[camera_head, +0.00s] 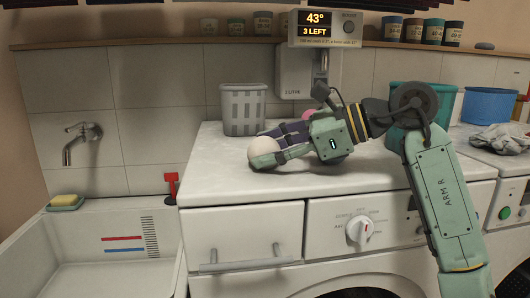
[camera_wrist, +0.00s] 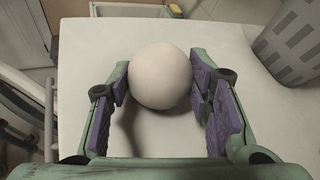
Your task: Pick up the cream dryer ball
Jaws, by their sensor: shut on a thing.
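The cream dryer ball (camera_head: 263,151) is a smooth, pale round ball over the left part of the white machine top (camera_head: 215,180). My gripper (camera_head: 268,148) reaches in from the right, its fingers on either side of the ball. In the wrist view the ball (camera_wrist: 160,76) sits between the purple-padded fingertips of my gripper (camera_wrist: 160,85), which is shut on it. I cannot tell whether the ball still touches the top.
A grey slotted basket (camera_head: 243,112) stands just behind the ball. Teal (camera_head: 430,103) and blue (camera_head: 488,106) tubs and a grey cloth (camera_head: 500,138) are at right. A sink (camera_head: 110,250) with a red-handled item (camera_head: 171,187) beside it lies left. The front of the top is clear.

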